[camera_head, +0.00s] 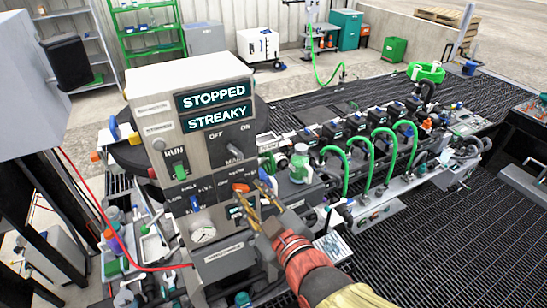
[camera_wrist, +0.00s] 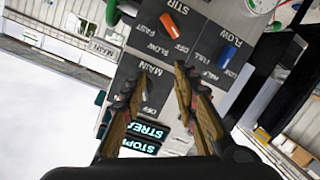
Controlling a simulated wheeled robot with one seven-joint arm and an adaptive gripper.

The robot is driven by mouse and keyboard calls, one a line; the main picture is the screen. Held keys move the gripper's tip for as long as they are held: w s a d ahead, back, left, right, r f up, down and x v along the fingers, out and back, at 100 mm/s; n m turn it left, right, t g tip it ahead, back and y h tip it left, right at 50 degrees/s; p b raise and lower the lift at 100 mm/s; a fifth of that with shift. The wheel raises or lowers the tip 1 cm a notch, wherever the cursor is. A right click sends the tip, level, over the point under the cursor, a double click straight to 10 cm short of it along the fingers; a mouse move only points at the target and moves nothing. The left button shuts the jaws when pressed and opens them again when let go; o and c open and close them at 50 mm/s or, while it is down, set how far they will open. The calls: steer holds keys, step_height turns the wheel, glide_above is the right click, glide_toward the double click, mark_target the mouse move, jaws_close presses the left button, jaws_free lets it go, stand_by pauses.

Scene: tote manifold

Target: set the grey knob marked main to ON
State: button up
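The control panel (camera_head: 150,95) stands upright at left centre, with screens reading STOPPED and STREAKY. Its grey MAIN knob (camera_head: 234,149) sits below the screens, with the OFF label up and to its left. In the wrist view the MAIN knob (camera_wrist: 146,90) appears upside down between the fingers and seems to point towards OFF; the ON mark is not readable. My gripper (camera_head: 251,188) is open and empty, in front of the panel and lower than the knob in the head view. In the wrist view my gripper (camera_wrist: 155,82) has its fingers apart on either side of the knob; contact cannot be told.
An orange STIR knob (camera_wrist: 170,27) and a blue FLOW knob (camera_wrist: 226,57) sit close to the fingers. Green hoses (camera_head: 365,160) stand right of my arm.

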steer(key=n+t, duration=0.1)
steer(key=t, duration=0.1)
glide_toward(238, 154)
steer(key=p+x, duration=0.1)
steer(key=x, duration=0.7)
steer(key=shift+w+a+p, duration=0.15)
steer(key=shift+p, duration=0.2)
steer(key=shift+c, duration=0.8)
jaws_close()
